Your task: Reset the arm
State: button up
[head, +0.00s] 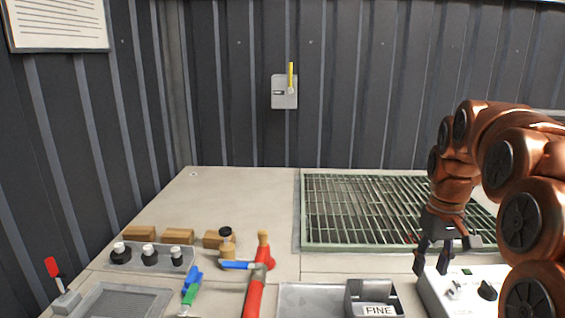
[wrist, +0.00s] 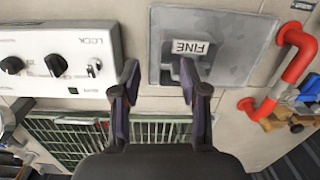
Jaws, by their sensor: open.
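My arm (head: 515,150) is copper-coloured and reaches in from the right of the head view, bent over with the wrist pointing down. My gripper (head: 431,270) hangs above the bench by the white control box. In the wrist view my gripper (wrist: 159,88) has its two fingers spread apart with nothing between them. The white control box (head: 462,290) has black knobs and also shows in the wrist view (wrist: 60,45). The grey tray with a FINE label (head: 378,311) lies left of my gripper and shows beyond the fingertips in the wrist view (wrist: 225,70).
A green-framed grate (head: 350,205) lies behind my gripper. A red pipe (head: 255,290), blue and green valve handles (head: 190,288) and a panel with several knobs (head: 150,257) stand at left. A wall switch (head: 284,92) has a yellow lever. The bench's back left is clear.

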jog(key=s+a+f+p, duration=0.1)
jog(key=s+a, duration=0.3)
jog(key=s, duration=0.5)
jog(key=s+a+f+p, duration=0.1)
jog(key=s+a+f, duration=0.3)
jog(key=s, duration=0.6)
jog(key=s+a+f+g+p, duration=0.1)
jog(key=s+a, duration=0.3)
jog(key=s, duration=0.6)
jog(key=shift+a+f+m, duration=0.25)
jog(key=shift+f+m, duration=0.05)
jog(key=shift+f, duration=0.5)
